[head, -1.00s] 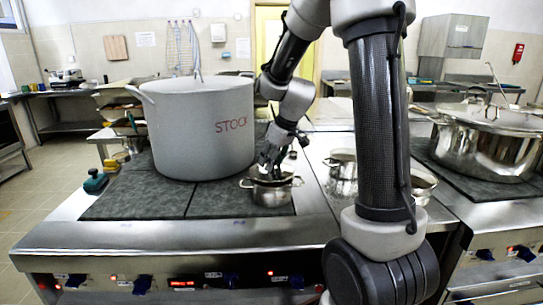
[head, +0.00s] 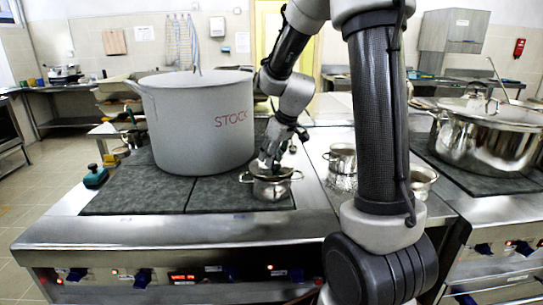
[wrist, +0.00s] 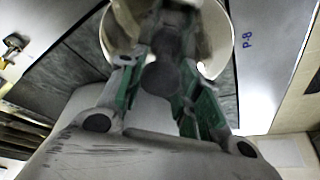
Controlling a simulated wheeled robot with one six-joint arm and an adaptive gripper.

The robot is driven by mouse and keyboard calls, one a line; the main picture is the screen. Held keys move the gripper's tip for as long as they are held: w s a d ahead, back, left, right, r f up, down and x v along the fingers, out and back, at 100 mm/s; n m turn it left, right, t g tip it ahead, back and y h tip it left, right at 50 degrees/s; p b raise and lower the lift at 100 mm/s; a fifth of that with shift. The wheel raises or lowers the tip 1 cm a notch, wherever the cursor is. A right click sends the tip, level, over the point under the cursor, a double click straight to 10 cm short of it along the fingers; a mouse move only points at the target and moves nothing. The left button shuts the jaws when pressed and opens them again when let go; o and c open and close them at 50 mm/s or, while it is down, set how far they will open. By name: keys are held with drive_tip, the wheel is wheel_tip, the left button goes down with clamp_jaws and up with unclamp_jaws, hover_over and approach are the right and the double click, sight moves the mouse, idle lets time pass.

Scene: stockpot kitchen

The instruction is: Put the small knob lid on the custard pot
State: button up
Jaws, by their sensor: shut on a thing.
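The custard pot (head: 271,189), a small steel pot with two side handles, stands on the dark hob to the right of the big stock pot. My gripper (head: 268,164) points down right over it. Its green-padded fingers (wrist: 160,80) are shut on the small lid's knob. The lid (head: 270,174) is at the pot's mouth and looks about level. I cannot tell whether it is fully seated. In the wrist view a shiny round metal surface (wrist: 217,35) shows beyond the fingers, partly hidden by them.
The big grey stock pot (head: 195,125) stands close on the left. Other small steel pots (head: 342,160) stand to the right, partly behind my arm. A large lidded pot (head: 487,140) is at far right. A dark green object (head: 95,178) lies at the left edge.

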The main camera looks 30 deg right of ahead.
drive_tip(key=shift+f, duration=0.5)
idle(0.5)
drive_tip(key=o, duration=1.2)
drive_tip(key=shift+c, duration=0.2)
drive_tip(key=v, duration=1.2)
drive_tip(key=s+a+m+h, duration=0.1)
drive_tip(key=s+m, duration=0.3)
drive_tip(key=s, duration=2)
drive_tip(key=shift+s+a+r+m+h, duration=0.2)
drive_tip(key=shift+a+r+m+h, duration=0.1)
drive_tip(key=shift+a+r, duration=0.1)
